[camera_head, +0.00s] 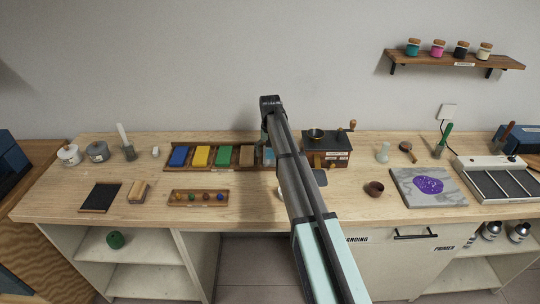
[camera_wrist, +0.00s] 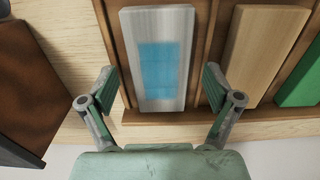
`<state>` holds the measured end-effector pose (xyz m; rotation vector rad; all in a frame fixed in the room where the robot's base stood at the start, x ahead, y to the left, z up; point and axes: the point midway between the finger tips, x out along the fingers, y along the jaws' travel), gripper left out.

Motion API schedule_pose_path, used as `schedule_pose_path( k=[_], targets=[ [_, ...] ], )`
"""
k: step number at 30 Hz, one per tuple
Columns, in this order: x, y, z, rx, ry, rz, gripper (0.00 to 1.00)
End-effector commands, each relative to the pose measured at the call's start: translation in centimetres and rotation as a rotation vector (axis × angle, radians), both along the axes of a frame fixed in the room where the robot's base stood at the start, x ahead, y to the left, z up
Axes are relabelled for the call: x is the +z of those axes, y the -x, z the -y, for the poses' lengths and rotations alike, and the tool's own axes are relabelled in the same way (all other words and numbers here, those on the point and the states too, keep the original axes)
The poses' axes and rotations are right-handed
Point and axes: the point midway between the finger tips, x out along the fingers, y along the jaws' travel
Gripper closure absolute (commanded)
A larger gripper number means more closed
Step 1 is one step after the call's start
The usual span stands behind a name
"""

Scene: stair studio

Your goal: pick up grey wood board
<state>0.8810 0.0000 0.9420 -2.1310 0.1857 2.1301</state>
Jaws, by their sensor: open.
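The grey wood board (camera_wrist: 160,99) lies in an end compartment of the wooden tray (camera_wrist: 116,55). It is pale grey with a blue rectangle in its middle. In the wrist view my gripper (camera_wrist: 158,75) is open, with one finger on each side of the board and nothing held. I cannot tell how high the fingers are above the tray. In the head view my arm hides most of the grey board, and a small blue part (camera_head: 268,156) shows at the tray's right end. My gripper (camera_head: 269,135) is there, mostly hidden by the arm.
A tan board (camera_wrist: 262,50) and a green board (camera_wrist: 304,82) lie beside it in the tray. Yellow (camera_head: 201,156) and blue (camera_head: 179,156) boards lie further left. A dark-and-wood box (camera_head: 328,149) with a brass bowl stands close right. The bench front is partly clear.

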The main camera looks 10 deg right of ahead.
Motion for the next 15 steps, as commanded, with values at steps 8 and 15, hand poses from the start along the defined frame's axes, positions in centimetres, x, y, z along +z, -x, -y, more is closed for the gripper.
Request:
schedule_pose_path(
  k=[8,15],
  targets=[
    [0.01,0.0,0.01,0.0,0.0,0.0,0.74],
    [0.01,0.01,0.01,0.0,0.0,-0.001,0.76]
  ],
)
